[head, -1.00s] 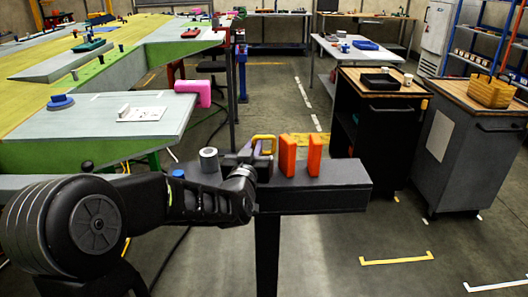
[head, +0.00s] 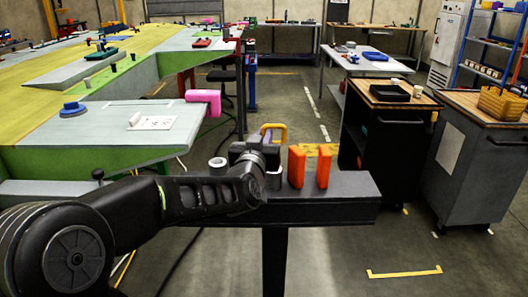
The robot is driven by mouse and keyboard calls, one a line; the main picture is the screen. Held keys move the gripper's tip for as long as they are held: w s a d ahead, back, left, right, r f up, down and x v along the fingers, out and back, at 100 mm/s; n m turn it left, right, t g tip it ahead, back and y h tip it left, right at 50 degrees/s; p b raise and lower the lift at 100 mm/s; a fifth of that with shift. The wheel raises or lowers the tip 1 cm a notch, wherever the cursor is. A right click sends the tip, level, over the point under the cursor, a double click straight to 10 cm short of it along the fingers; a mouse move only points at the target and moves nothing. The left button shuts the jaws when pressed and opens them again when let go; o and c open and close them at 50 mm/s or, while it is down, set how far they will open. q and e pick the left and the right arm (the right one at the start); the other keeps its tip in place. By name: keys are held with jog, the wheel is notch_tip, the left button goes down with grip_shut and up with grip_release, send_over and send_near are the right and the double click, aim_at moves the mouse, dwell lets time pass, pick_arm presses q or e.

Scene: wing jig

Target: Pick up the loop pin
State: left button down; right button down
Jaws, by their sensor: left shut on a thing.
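The loop pin (head: 282,129) shows as a yellow loop just beyond my left gripper (head: 262,146), which is shut on it. My left arm comes in from the lower left and hides the rest of the pin. The pin is held above the dark narrow stand (head: 345,188), left of two upright orange blocks (head: 296,168). A small grey ring-like piece (head: 274,181) stands on the stand below the gripper. My right gripper is not in view.
A grey cylinder (head: 218,163) stands left of the gripper, partly behind my arm. The green-edged jig table (head: 90,158) with a pink block (head: 205,101) lies behind left. Dark carts (head: 385,145) stand at right. The right end of the stand is clear.

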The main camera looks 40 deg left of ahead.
aim_at(266, 126)
pick_arm(q)
notch_tip(266, 126, up, 4)
jog(key=shift+f, duration=0.2)
dwell(0.5)
